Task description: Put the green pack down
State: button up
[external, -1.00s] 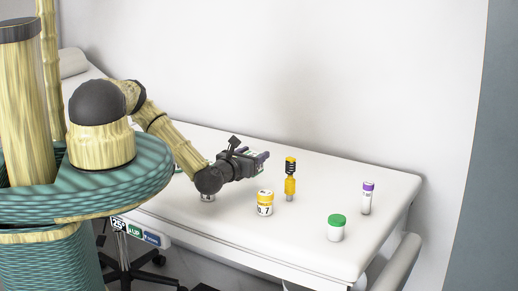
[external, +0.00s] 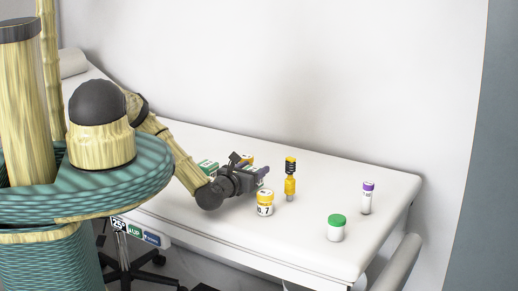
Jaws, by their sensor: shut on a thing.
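My gripper (external: 257,174) is over the middle of the couch, in front of and left of a yellow-and-black bottle. It is shut on a small white-and-green pack (external: 261,181), mostly hidden by the fingers. The pack is low, close to the couch top. I cannot tell whether it touches the surface.
The white couch (external: 325,175) holds a yellow-lidded jar (external: 265,204) just in front of the gripper, the yellow-and-black bottle (external: 290,180), a green-lidded jar (external: 337,228) and a purple-capped tube (external: 367,198). Another green-and-white box (external: 207,168) lies behind my arm. Bare room lies right of the bottle.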

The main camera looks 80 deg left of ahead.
jog(key=shift+f, duration=0.1)
jog(key=o, duration=1.3)
jog(key=shift+c, duration=0.2)
jog(key=shift+r, duration=0.5)
jog(key=v, duration=0.2)
jog(key=r+v, duration=0.1)
jog(key=v, duration=0.2)
jog(key=shift+s+r, duration=0.1)
notch_tip(320, 180, up, 6)
